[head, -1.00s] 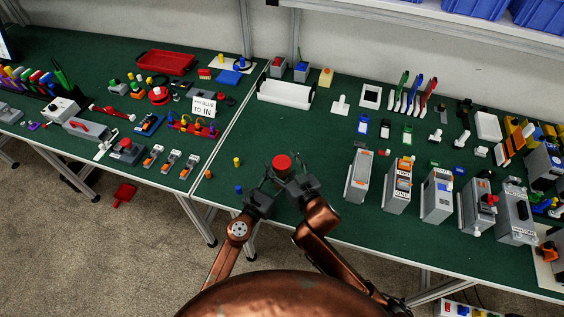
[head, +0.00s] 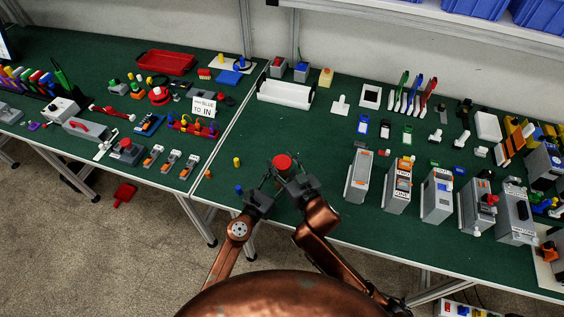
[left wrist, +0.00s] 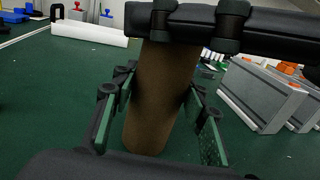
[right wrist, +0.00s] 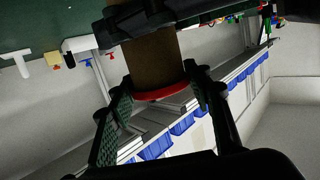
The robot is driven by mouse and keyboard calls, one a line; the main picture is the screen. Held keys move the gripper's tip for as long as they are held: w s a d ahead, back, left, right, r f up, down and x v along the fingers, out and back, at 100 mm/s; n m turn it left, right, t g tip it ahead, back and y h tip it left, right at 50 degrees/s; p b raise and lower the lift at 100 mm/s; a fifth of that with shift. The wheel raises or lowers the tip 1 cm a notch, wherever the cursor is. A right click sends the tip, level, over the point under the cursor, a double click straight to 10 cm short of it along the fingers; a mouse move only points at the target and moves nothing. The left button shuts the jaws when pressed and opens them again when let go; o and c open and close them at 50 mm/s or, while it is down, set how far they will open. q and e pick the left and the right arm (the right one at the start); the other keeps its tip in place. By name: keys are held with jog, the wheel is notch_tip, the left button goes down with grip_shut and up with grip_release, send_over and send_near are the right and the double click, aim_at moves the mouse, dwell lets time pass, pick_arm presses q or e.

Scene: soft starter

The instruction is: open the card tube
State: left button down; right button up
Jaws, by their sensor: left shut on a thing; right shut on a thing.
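The card tube is brown and cylindrical in the left wrist view (left wrist: 160,95), with a red cap (head: 282,162) at its end. In the head view the cap faces up and hides most of the tube. My left gripper (left wrist: 158,125) is shut on the tube's body, one finger pad on each side. My right gripper (right wrist: 155,95) is shut around the cap end. In the right wrist view the brown tube meets the red cap (right wrist: 160,93) and I see no gap between them. Both grippers hold the tube above the green table's front part.
A yellow peg (head: 237,162) and a blue peg (head: 238,189) stand on the green table (head: 320,130) left of the grippers. A row of grey boxes (head: 358,178) stands to the right. The table between is clear.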

aim_at(282, 162)
jog(key=shift+r, duration=0.2)
dwell(0.3)
jog(key=shift+r, duration=0.95)
jog(key=shift+r, duration=2)
pick_arm(q)
jog(key=c, duration=1.1)
grip_release()
jog(key=shift+s, duration=0.1)
